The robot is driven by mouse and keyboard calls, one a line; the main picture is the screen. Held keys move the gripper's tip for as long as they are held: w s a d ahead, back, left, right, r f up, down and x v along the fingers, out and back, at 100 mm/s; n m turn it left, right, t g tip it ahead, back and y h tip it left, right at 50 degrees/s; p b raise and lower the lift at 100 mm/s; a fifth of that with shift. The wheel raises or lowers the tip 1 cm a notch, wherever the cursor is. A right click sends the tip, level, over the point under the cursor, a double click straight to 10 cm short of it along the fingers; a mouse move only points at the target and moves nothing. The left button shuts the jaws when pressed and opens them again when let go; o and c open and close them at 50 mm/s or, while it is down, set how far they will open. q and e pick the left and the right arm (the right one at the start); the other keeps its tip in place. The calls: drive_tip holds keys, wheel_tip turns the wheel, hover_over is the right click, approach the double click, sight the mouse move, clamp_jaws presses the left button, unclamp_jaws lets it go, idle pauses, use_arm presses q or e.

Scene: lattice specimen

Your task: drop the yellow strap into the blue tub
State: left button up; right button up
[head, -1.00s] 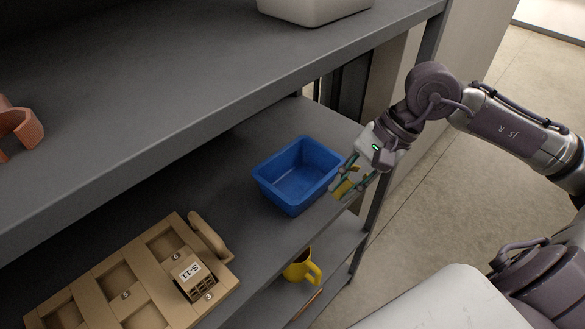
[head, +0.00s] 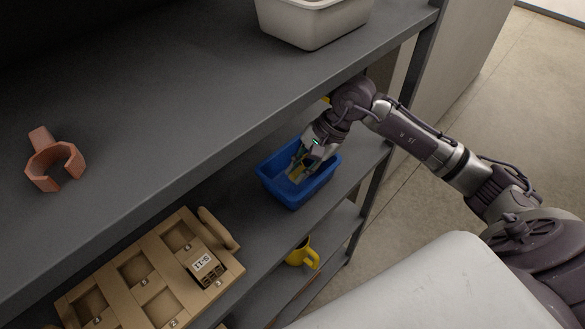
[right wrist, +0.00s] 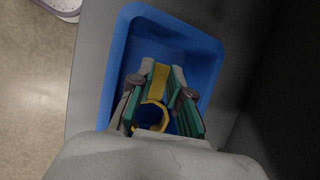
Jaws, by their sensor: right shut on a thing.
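The blue tub (head: 312,187) stands on the middle shelf in the head view, and its rim also shows in the right wrist view (right wrist: 119,62). My right gripper (head: 296,174) reaches down over the tub, its fingers within the rim's outline. In the right wrist view, the right gripper (right wrist: 160,92) is shut on the yellow strap (right wrist: 160,80), a band with a ring-shaped end between the green-padded fingers. I cannot tell whether the strap touches the tub floor. My left gripper is not in view.
A tan compartment tray (head: 110,268) with a block labelled S-11 (head: 203,264) lies on the same shelf. A yellow mug (head: 303,254) stands on the shelf below.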

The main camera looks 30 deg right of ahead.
sight(288, 190)
drive_tip(key=shift+w+a+f, duration=0.1)
drive_tip(key=shift+w+f, duration=0.05)
drive_tip(key=shift+f, duration=0.45)
drive_tip(key=p, duration=0.1)
drive_tip(key=w+g+p, duration=0.1)
drive_tip(key=g+p, duration=0.1)
drive_tip(key=p, duration=0.1)
drive_tip(key=shift+w+a+r+m+h, duration=0.2)
drive_tip(key=shift+a+r+m+h, duration=0.1)
drive_tip(key=shift+r+h, duration=0.1)
drive_tip(key=shift+w+f+g+p, duration=0.1)
drive_tip(key=shift+w+g+p, duration=0.05)
drive_tip(key=shift+g+p, duration=0.25)
drive_tip(key=shift+f+p, duration=0.3)
drive_tip(key=shift+f, duration=0.8)
drive_tip(key=shift+d, duration=0.1)
drive_tip(key=shift+f+b, duration=0.65)
drive_tip(key=shift+b, duration=0.25)
